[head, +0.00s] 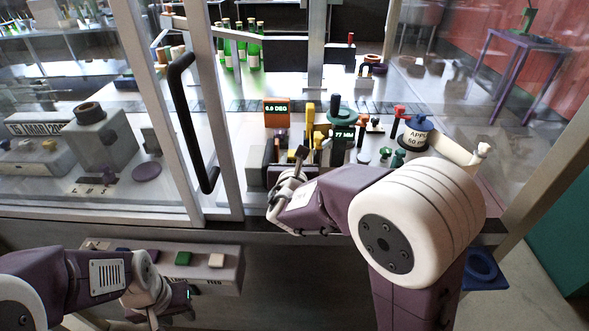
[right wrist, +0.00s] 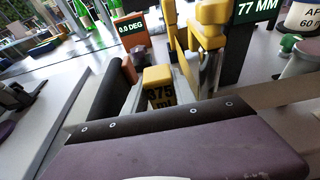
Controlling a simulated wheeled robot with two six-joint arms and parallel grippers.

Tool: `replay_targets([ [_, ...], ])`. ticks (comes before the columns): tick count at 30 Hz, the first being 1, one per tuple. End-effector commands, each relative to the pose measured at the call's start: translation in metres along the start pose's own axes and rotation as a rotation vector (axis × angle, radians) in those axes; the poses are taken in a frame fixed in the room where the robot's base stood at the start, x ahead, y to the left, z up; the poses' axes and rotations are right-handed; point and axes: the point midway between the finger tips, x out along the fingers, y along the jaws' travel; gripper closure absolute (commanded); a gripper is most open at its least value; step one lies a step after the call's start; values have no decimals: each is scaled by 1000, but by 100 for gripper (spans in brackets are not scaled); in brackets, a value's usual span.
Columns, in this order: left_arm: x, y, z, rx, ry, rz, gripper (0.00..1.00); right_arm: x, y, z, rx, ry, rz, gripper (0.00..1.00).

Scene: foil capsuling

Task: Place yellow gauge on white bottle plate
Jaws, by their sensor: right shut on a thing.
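The yellow gauge (right wrist: 158,78) is a yellow-topped block with dark "375 ml" lettering, seen in the right wrist view. My right gripper (head: 300,158) is shut on it inside the enclosure. In the right wrist view a black finger runs along its left side. In the head view the arm and gripper partly hide the gauge. I cannot pick out the white bottle plate for certain. My left gripper (head: 168,302) hangs low in front of the bench, far from the gauge; its finger gap is unclear.
An orange "0.0 DEG" display (head: 277,107) and a "77 MM" display (head: 344,135) stand close beyond the right gripper. Another yellow fixture (right wrist: 209,22) is near. The glass door's black handle (head: 184,110) is left; green bottles (head: 254,50) stand behind.

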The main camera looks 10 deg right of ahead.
Motion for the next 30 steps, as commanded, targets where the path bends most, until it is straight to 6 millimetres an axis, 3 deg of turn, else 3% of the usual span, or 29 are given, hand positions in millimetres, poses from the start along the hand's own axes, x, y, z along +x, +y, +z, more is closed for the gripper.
replay_targets([
  [1,6,0,1,0,0,0,64,4,0,-12,-2,2,0,100],
  [3,7,0,1,0,0,0,64,5,0,-16,0,0,0,100],
  [11,6,0,1,0,0,0,64,5,0,-16,1,0,1,100],
  [12,7,0,1,0,0,0,64,5,0,-17,1,0,1,65],
  [14,6,0,1,0,0,0,64,5,0,-16,1,0,1,48],
  [15,6,0,1,0,0,0,64,5,0,-16,1,0,1,46],
  [25,5,0,1,0,0,0,64,3,0,-15,1,-1,2,46],
  [30,4,0,0,0,0,0,64,-21,1,-14,0,-2,5,46],
])
